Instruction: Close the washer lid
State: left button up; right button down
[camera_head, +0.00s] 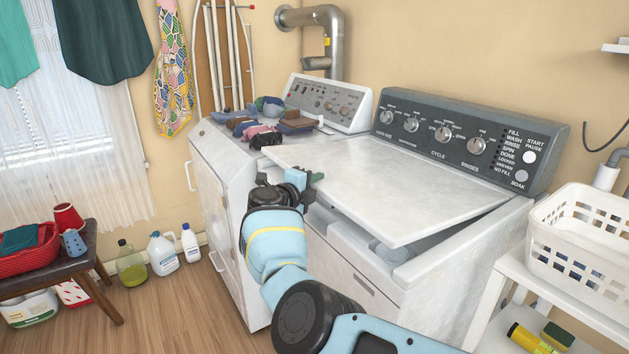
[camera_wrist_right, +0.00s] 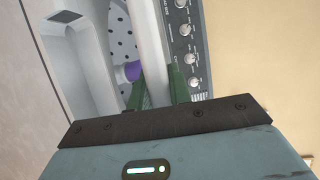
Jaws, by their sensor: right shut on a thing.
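The white washer lid (camera_head: 395,185) is partly lowered over the washer (camera_head: 425,295), and a gap shows beneath its front edge. My right gripper (camera_head: 303,180) is at the lid's left front corner. In the right wrist view, the green fingers (camera_wrist_right: 158,85) are shut on the lid's edge (camera_wrist_right: 148,38), one on each side. Through the opening, the perforated drum (camera_wrist_right: 122,45) shows, with a purple thing (camera_wrist_right: 128,72) in it. The washer's dark control panel (camera_head: 455,135) stands behind the lid. My left gripper is not in view.
The dryer (camera_head: 225,190) stands left of the washer, with folded clothes (camera_head: 268,122) on top. A white basket (camera_head: 585,240) sits on a shelf at the right. A stool (camera_head: 75,262) and bottles (camera_head: 162,254) are on the left. Some wood floor is clear.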

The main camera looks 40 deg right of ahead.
jog(key=c, duration=1.3)
grip_release()
jog(key=shift+p+v, duration=0.4)
jog(key=shift+v, duration=3.5)
jog(key=shift+c, duration=0.2)
